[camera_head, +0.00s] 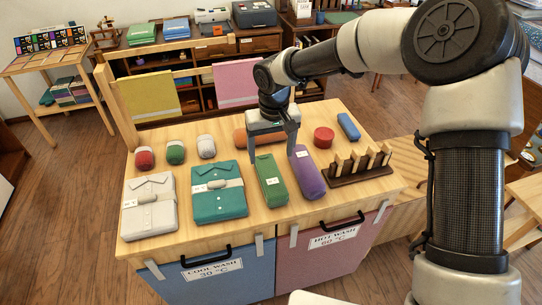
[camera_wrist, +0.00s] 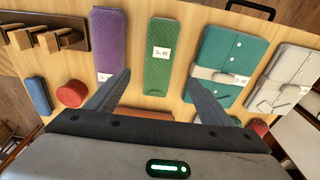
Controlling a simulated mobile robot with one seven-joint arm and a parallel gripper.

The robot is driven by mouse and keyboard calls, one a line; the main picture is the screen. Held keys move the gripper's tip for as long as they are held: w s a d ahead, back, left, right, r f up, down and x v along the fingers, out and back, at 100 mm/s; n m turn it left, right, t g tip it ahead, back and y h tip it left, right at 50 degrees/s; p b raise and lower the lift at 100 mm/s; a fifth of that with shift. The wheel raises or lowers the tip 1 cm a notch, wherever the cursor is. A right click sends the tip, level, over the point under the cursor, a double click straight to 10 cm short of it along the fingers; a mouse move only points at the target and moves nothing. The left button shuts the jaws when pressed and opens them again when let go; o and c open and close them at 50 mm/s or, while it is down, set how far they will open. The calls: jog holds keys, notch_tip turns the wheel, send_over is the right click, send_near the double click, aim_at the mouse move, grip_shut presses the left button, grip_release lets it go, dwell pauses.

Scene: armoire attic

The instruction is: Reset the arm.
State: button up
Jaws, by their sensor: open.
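My gripper (camera_head: 278,142) hangs over the middle of the wooden tabletop, pointing down, its fingers apart with nothing between them. In the wrist view my gripper's two fingers (camera_wrist: 158,90) are spread wide. A green rolled cloth (camera_head: 271,178) lies in front of it and also shows in the wrist view (camera_wrist: 163,60). A purple rolled cloth (camera_head: 308,176) lies just right of the green one and also shows in the wrist view (camera_wrist: 110,42). An orange roll (camera_head: 241,138) lies behind and is partly hidden by my gripper.
A folded teal shirt (camera_head: 219,204) and a folded white shirt (camera_head: 149,218) lie at the left. A wooden peg rack (camera_head: 360,174), a red cylinder (camera_head: 323,137) and a blue block (camera_head: 348,127) stand at the right. Blue (camera_head: 215,285) and pink (camera_head: 325,262) hampers are below the table.

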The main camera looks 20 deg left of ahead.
dwell(0.4)
jog(key=s+d+r+m+t+h+p, duration=0.1)
jog(key=s+d+r+p, duration=0.15)
jog(key=d+r, duration=0.75)
jog(key=s+d+r+m+t+h+p, duration=0.15)
jog(key=s+d+r, duration=0.25)
jog(key=d+r, duration=0.65)
jog(key=s+d+r+m+t+y+p, duration=0.1)
jog(key=s+d+r+m+p, duration=0.1)
jog(key=s+d+r, duration=0.2)
jog(key=s+d+r+m+t+p, duration=0.1)
jog(key=s+d+r, duration=0.3)
jog(key=s, duration=0.7)
jog(key=shift+s+d+r+m+y+p, duration=0.2)
jog(key=shift+d+m+y+p, duration=0.25)
jog(key=shift+d, duration=0.45)
